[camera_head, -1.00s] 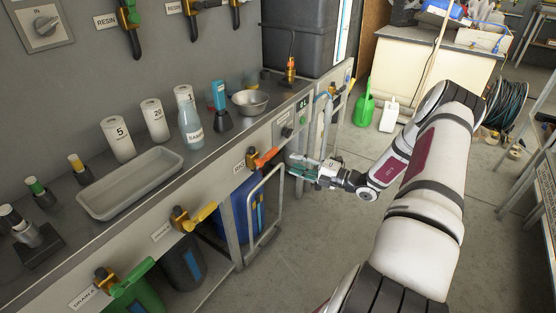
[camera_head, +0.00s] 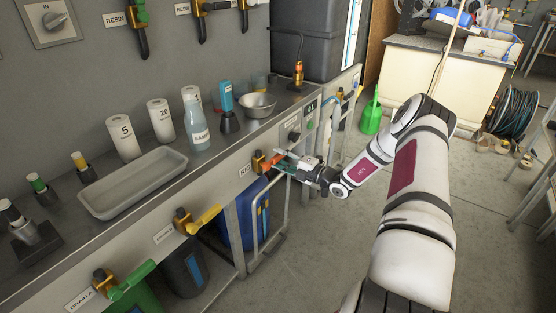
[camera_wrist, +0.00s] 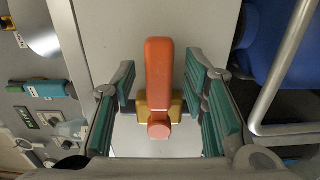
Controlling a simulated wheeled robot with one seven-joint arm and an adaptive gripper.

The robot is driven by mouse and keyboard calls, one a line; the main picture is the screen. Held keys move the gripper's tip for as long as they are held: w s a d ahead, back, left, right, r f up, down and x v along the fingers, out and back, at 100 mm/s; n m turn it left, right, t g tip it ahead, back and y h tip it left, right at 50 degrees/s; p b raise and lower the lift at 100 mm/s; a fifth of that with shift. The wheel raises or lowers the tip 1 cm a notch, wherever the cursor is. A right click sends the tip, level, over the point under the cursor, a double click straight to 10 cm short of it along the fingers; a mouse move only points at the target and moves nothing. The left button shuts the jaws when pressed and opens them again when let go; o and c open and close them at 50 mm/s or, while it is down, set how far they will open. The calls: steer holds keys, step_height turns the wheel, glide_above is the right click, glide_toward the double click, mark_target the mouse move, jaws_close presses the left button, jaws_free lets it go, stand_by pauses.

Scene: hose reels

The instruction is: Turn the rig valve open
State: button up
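The rig valve has an orange lever handle (camera_head: 273,160) on a brass body (camera_head: 257,161), mounted on the front panel of the bench beside a small, barely legible label. In the wrist view the orange handle (camera_wrist: 159,75) stands between the two teal-padded fingers, with the brass body (camera_wrist: 150,103) behind it. My gripper (camera_head: 286,164) is open at the handle, and it also shows in the wrist view (camera_wrist: 163,95) with a gap on each side of the handle. In the head view the fingers partly hide the handle.
A yellow-handled valve (camera_head: 203,219) and a green-handled valve (camera_head: 132,280) sit further left on the panel. A metal rail frame (camera_head: 268,238) stands below my gripper, in front of a blue container (camera_head: 240,215).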

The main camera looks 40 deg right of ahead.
steer(key=shift+w+a, duration=0.25)
steer(key=shift+w, duration=0.3)
jaws_close()
steer(key=shift+d+r, duration=0.1)
